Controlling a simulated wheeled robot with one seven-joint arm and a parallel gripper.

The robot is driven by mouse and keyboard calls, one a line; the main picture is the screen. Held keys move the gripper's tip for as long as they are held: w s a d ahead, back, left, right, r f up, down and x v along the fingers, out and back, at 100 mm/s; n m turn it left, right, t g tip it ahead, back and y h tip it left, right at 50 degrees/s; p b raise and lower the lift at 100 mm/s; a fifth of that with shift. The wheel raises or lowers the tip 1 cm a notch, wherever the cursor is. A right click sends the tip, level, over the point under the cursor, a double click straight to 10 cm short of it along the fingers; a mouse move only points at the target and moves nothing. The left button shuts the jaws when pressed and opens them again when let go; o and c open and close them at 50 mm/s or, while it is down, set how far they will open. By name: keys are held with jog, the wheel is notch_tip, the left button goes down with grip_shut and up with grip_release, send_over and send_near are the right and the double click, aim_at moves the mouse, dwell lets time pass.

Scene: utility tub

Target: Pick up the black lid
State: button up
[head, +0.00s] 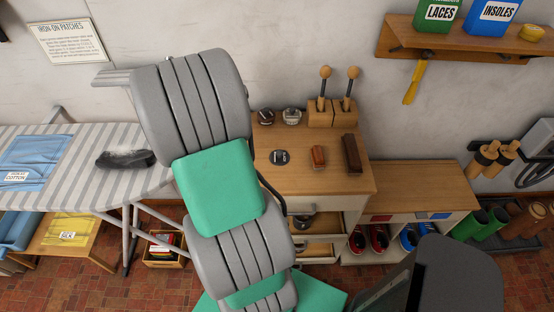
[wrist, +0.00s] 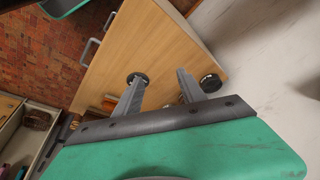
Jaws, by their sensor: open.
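The black lid (head: 279,157) is a small, flat, dark round piece with a pale marking. It lies on the wooden cabinet top (head: 340,182), close to the right side of my arm in the head view. In the wrist view, a dark disc that looks like the lid (wrist: 137,77) shows at the tip of the left finger. My gripper (wrist: 160,77) is open with nothing between its fingers, above the wooden top. I cannot tell whether the finger touches the disc. In the head view my gripper is hidden behind my arm.
Two round tins (head: 266,117) (head: 292,116) stand behind the lid. An orange-brown brush (head: 318,157) and a dark brown block (head: 352,153) lie to its right. A wooden holder (head: 332,112) with two knobbed tools stands at the back. Drawers below look open.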

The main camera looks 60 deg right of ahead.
aim_at(279, 152)
jog(key=s+d+f+m, duration=0.2)
jog(key=s+d+f, duration=0.1)
jog(key=d+f, duration=0.1)
jog(key=s+d+f+m+g+p, duration=0.1)
jog(key=s+d+f+m, duration=0.1)
jog(key=s+d+f, duration=0.2)
jog(key=s+d+f+m+g+p, duration=0.1)
jog(key=s+d+f+m, duration=0.1)
jog(key=s+d+f, duration=0.2)
notch_tip(279, 152, down, 3)
jog(key=shift+s+d+f, duration=0.1)
jog(key=shift+s, duration=0.05)
grip_shut()
